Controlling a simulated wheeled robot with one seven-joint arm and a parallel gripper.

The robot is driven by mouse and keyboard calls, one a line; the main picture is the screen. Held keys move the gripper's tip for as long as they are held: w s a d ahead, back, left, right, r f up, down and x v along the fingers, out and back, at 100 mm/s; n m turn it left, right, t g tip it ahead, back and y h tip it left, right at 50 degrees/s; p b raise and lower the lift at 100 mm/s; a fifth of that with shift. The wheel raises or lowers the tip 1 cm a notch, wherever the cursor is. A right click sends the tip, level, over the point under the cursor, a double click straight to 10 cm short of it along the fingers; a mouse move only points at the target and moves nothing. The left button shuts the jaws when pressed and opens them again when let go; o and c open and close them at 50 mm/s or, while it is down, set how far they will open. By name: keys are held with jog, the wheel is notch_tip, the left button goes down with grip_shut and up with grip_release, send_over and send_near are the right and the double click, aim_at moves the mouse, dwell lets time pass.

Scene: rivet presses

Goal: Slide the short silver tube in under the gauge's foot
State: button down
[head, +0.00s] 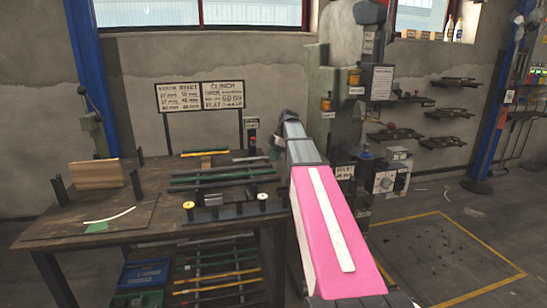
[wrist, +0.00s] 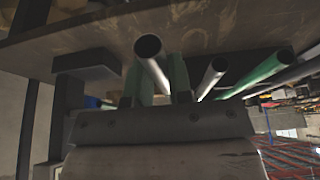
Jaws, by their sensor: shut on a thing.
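In the wrist view a silver tube (wrist: 155,68) sits between the two dark fingers of my gripper (wrist: 156,98). The gripper is shut on it, and the tube's open round end points toward the camera. In the head view my gripper (head: 277,148) is small and partly hidden, above the right end of the workbench. I cannot make out the held tube there. A low dark fixture (head: 225,212) with pale round tops on two posts stands at the bench's front edge. I cannot tell whether it is the gauge, and no gauge foot shows clearly.
Green and dark tubes lie on a rack (head: 222,178) on the bench. In the wrist view another silver tube (wrist: 212,77) and a green tube (wrist: 272,66) lie close right of the held one. A wooden block (head: 97,174) stands at left. A tall press (head: 345,110) stands right of the bench.

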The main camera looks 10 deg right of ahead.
jog(key=shift+w+f, duration=0.25)
jog(key=shift+w, duration=1.7)
jog(key=shift+w+f, duration=0.2)
jog(key=shift+w, duration=1.8)
jog(key=shift+w+f, duration=0.25)
jog(key=shift+w, duration=1.7)
jog(key=shift+f, duration=0.25)
jog(key=c, duration=0.9)
grip_release()
jog(key=shift+c, duration=0.2)
jog(key=v, duration=1)
jog(key=shift+d+r, duration=0.2)
jog(key=shift+r, duration=0.1)
jog(key=shift+s, duration=0.1)
